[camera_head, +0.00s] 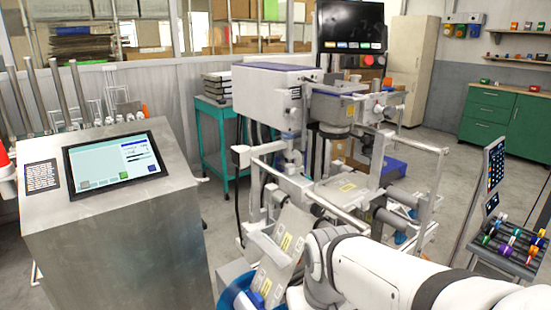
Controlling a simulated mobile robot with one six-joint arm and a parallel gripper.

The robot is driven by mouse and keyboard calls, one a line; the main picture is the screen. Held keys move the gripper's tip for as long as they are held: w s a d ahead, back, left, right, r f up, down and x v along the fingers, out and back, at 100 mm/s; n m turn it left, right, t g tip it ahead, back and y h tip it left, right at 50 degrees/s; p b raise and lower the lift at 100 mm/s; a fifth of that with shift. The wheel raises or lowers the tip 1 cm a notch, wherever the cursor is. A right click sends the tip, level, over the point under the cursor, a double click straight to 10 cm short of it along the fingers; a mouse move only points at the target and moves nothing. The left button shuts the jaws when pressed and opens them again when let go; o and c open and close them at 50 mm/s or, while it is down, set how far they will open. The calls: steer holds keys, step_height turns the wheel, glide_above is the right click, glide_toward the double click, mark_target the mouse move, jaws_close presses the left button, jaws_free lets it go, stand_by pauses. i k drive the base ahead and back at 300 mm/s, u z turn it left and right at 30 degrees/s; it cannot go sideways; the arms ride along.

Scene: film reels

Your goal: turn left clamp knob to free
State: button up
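A white and grey machine (262,95) with a metal frame stands in the middle of the view. Knob-like and cylindrical parts show on it, but I cannot tell which one is the left clamp knob or how it is turned. Low on the machine's front, a slanted metal panel (283,243) carries yellow labels. A blue round part (240,284) shows at its lower left, cut by the bottom edge. My white arm reaches in from the lower right and covers part of the machine's lower front. My gripper is not visible.
A steel console (125,235) with a lit touchscreen (118,163) stands close at left. A teal cart (212,108) is behind the machine. A rack of coloured items (510,245) stands at right. A green cabinet (515,120) is at the back right, with open floor before it.

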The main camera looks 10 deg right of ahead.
mark_target(290, 168)
steer(key=z, duration=1.3)
steer(key=k, duration=0.65)
steer(key=u, duration=0.85)
steer(key=i, duration=1)
steer(key=u, duration=0.05)
